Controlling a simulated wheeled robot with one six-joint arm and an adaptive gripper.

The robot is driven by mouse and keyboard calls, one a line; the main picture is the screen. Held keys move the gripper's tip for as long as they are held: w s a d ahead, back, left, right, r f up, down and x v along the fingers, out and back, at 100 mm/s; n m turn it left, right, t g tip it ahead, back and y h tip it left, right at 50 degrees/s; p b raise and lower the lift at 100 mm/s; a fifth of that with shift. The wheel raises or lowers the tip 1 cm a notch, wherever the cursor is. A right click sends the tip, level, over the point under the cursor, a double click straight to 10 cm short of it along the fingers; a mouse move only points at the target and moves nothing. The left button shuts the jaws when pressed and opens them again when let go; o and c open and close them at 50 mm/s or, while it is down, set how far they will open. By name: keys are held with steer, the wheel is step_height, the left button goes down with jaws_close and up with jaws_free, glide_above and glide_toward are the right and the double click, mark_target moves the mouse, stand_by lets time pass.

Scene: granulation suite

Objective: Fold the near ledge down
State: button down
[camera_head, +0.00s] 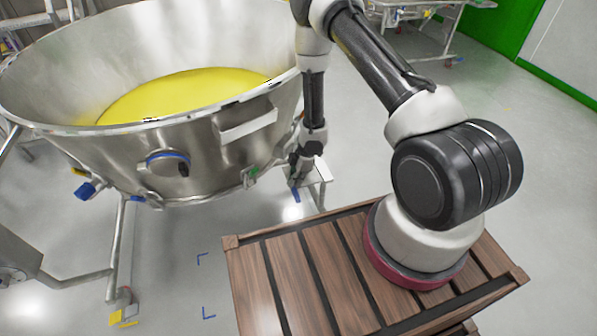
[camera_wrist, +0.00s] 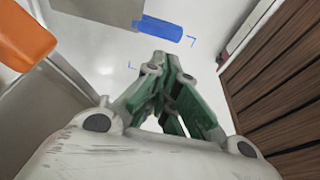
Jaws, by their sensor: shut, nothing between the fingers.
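My gripper (camera_head: 299,178) hangs pointing down between the steel bowl and the wooden crate. In the wrist view its green-lined fingers (camera_wrist: 165,62) meet at the tips, with nothing between them. A small pale flat plate (camera_head: 320,171), which looks like a ledge, stands out just right of my gripper, with a blue strip (camera_head: 296,195) below. In the wrist view a grey panel (camera_wrist: 95,12) and the blue strip (camera_wrist: 160,28) lie beyond the fingertips, apart from them in the picture. My gripper partly hides the plate in the head view; contact there cannot be told.
The large steel bowl (camera_head: 215,160) holding yellow material (camera_head: 190,88) stands at left on a legged frame. My arm stands over the slatted wooden crate (camera_head: 290,275), whose side (camera_wrist: 285,85) is close on the right in the wrist view. An orange part (camera_wrist: 22,38) is at left.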

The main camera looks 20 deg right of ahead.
mark_target(294, 191)
steer(key=x, duration=0.4)
steer(key=d+x, duration=0.1)
steer(key=x, duration=0.1)
steer(key=shift+d+f, duration=0.1)
